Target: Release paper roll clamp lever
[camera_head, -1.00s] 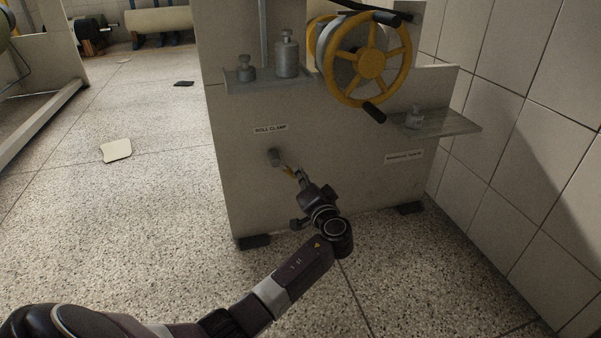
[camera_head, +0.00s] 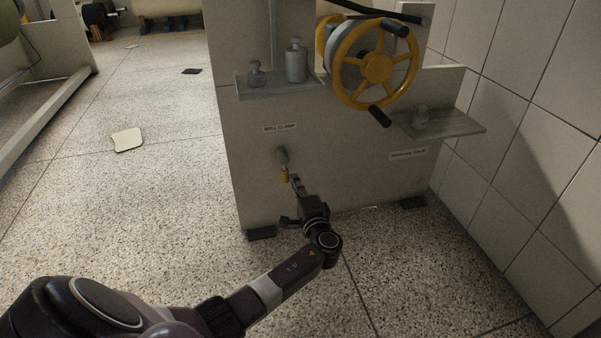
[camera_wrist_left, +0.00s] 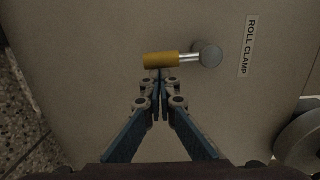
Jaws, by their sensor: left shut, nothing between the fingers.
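The roll clamp lever has a grey round pivot (camera_head: 281,154) and a yellow handle (camera_head: 284,174) on the pale machine panel, below the "ROLL CLAMP" label (camera_head: 280,127). The handle hangs almost straight down from the pivot. In the left wrist view the yellow handle (camera_wrist_left: 160,59) lies across the picture, with its pivot (camera_wrist_left: 207,54) to the right. My left gripper (camera_head: 294,179) is shut and empty, just right of the handle. Its fingertips (camera_wrist_left: 160,74) meet the handle's near side or almost do; I cannot tell if they touch. My right gripper is not in view.
A yellow handwheel (camera_head: 377,67) with black grips stands above right. A left shelf (camera_head: 262,92) holds metal weights; a right shelf (camera_head: 450,124) holds another. A tiled wall (camera_head: 545,150) closes the right side. The floor left of the machine is mostly clear.

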